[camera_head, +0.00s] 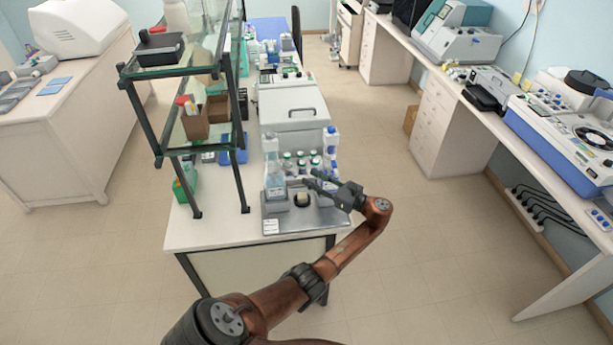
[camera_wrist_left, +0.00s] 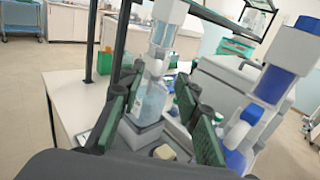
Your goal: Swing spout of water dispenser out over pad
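A clear dispenser bottle with pale blue content (camera_head: 275,181) stands upright at the left of the metal tray (camera_head: 330,219) on the bench's near end. It also shows in the left wrist view (camera_wrist_left: 151,103), seen between my fingers. A second dispenser, white and dark blue (camera_head: 331,141), stands at the right; in the wrist view it is large (camera_wrist_left: 273,84). A small cream pad (camera_head: 302,199) sits on the tray. My left gripper (camera_head: 310,178) is open and empty above the tray, fingers pointing left towards the clear bottle.
Several small capped bottles (camera_head: 301,162) stand behind the tray, before a white box with a handle (camera_head: 290,108). A dark-framed glass shelf (camera_head: 160,72) rises at the bench's left. Open floor lies to the right.

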